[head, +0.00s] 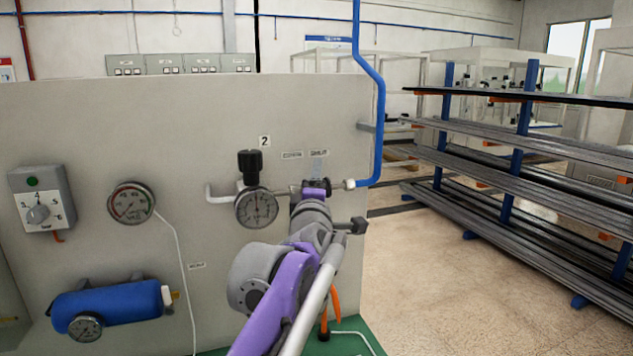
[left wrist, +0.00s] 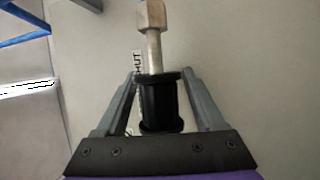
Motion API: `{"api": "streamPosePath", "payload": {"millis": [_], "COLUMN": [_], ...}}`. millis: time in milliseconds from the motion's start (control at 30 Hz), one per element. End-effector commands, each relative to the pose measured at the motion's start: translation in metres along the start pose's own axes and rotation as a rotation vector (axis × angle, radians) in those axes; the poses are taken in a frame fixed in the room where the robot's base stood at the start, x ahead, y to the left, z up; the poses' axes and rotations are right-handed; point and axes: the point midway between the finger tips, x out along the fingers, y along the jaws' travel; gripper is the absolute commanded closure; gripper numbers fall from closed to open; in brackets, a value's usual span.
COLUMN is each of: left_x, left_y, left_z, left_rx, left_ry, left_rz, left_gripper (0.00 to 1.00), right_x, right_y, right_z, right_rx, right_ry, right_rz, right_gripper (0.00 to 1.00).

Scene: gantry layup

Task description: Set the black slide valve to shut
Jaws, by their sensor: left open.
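The black slide valve (left wrist: 161,105) is a dark sleeve with flanged ends on a metal pipe. In the left wrist view it sits between the two fingers of my left gripper (left wrist: 160,76). The fingers are open, one on each side of the sleeve, with narrow gaps showing near the tips. A SHUT label (left wrist: 138,66) on the panel is partly hidden behind the finger and sleeve. In the head view my left gripper (head: 316,188) is at the pipe under the SHUT label (head: 319,153) and largely hides the valve. My right gripper is not in view.
A gauge with a black knob (head: 250,163) is left of the valve on the grey panel (head: 220,110). A blue pipe (head: 379,120) rises on the right. A dial switch, another gauge and a blue tank (head: 110,303) are further left. A bar rack (head: 520,150) stands right, beyond open floor.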

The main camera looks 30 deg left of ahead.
Motion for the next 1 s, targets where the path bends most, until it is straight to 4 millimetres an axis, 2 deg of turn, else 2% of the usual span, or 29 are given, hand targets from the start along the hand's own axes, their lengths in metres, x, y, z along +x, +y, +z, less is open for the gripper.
{"api": "streamPosePath", "payload": {"millis": [100, 133, 500, 1000], "left_x": [-0.0002, -0.0002, -0.0004, -0.0005], "left_y": [-0.0001, -0.0001, -0.0002, -0.0007], "left_z": [0.0001, 0.0001, 0.0003, 0.0005], "left_rx": [0.000, 0.000, 0.000, 0.000], "left_ry": [0.000, 0.000, -0.001, -0.001], "left_rz": [0.000, 0.000, 0.000, -0.001], "left_gripper": [0.30, 0.33, 1.00, 1.00], "right_x": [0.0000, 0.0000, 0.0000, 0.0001], "right_y": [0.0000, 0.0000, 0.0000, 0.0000], "right_z": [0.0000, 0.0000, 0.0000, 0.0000], "right_rx": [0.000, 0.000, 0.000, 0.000], "right_ry": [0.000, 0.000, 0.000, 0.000], "right_rz": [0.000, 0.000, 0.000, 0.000], "right_gripper": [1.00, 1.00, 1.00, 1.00]}}
